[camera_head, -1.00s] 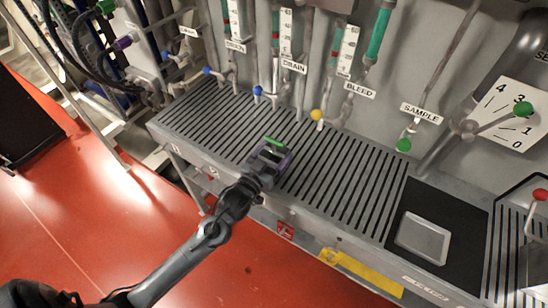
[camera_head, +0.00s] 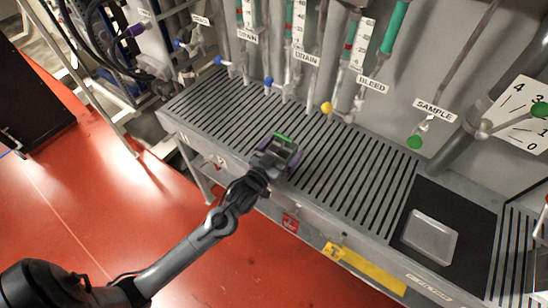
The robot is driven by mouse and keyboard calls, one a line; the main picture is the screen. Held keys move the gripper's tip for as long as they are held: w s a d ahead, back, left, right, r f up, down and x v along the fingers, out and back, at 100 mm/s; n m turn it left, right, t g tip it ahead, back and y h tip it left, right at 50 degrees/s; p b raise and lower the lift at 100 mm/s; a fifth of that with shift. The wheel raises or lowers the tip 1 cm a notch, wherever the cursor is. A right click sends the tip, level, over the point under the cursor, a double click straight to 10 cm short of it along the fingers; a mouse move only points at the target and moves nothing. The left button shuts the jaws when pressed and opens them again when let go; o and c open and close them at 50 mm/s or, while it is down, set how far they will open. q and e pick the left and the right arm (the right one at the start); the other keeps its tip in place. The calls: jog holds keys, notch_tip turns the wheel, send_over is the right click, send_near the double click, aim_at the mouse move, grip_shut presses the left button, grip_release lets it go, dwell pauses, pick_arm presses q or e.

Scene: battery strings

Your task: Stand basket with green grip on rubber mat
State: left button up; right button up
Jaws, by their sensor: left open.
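The basket's green grip (camera_head: 284,137) shows as a short green bar just beyond my left gripper (camera_head: 277,152), over the slatted grating. The rest of the basket is mostly hidden behind the gripper, with a purple edge at its right side. My left gripper is open at the basket; I cannot tell whether it touches it. The black rubber mat (camera_head: 470,200) lies on the bench at the right. My right gripper is not in view.
A silver square tray (camera_head: 431,237) lies on the mat. The slatted grating (camera_head: 340,175) is clear between gripper and mat. Valves with blue, yellow and green knobs, such as the yellow one (camera_head: 326,108), line the back.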

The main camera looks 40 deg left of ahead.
pick_arm(q)
jog(key=s, duration=1.2)
jog(key=s+d+f+m+g, duration=0.1)
jog(key=s+d+f+g, duration=0.1)
jog(key=s+f+g, duration=0.1)
jog(key=s+d+f+g, duration=0.2)
jog(key=s+f+g, duration=0.1)
jog(key=s+g, duration=0.3)
jog(key=s+d+f+m+g+h, duration=0.1)
jog(key=s+d+f+g, duration=0.2)
jog(key=s+g, duration=0.2)
jog(key=shift+s+m+p, duration=0.3)
jog(key=shift+s, duration=0.95)
